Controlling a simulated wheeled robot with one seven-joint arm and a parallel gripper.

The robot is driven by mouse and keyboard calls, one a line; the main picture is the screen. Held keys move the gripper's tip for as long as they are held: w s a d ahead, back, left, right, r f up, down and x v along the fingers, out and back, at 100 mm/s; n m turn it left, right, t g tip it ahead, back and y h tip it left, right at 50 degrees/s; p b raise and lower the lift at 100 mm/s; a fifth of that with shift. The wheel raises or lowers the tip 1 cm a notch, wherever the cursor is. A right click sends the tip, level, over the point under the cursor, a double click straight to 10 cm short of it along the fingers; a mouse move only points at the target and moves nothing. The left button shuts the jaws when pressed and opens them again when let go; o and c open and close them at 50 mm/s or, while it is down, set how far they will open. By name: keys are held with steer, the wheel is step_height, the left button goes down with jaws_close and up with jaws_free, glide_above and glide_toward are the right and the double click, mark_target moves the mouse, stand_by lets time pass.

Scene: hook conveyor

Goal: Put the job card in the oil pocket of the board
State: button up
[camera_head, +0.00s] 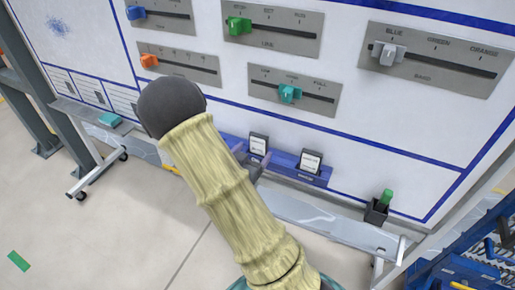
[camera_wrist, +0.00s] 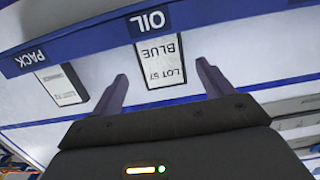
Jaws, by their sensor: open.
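The job card (camera_wrist: 161,68), white with "LOT 57" and "BLUE" printed on it, shows upside down in the wrist view. Its end meets the blue rail at the OIL label (camera_wrist: 150,22), so it appears to stand in the oil pocket. My gripper (camera_wrist: 162,72) is open, with one finger on each side of the card and gaps visible between. A second card (camera_wrist: 62,84) stands at the PACK label (camera_wrist: 27,58).
Above the rail are several sliders, including a grey one (camera_head: 388,52) and a teal one (camera_head: 289,93). A black holder (camera_head: 376,212) with a green item (camera_head: 386,196) is at the lower right. Blue equipment (camera_head: 460,270) stands at the right corner.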

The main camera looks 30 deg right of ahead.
steer(key=v, duration=0.7)
steer(key=shift+b, duration=0.35)
steer(key=shift+w+f, duration=0.1)
steer(key=a+f+n+g+y, duration=0.2)
steer(key=a+n+y, duration=0.4)
steer(key=y, duration=0.5)
steer(key=s+r+n+g+y, duration=0.1)
steer(key=s+r+n+g, duration=0.2)
steer(key=s, duration=0.8)
steer(key=shift+s+n+g+y, duration=0.35)
steer(key=shift+n+g, duration=0.35)
steer(key=shift+g, duration=0.5)
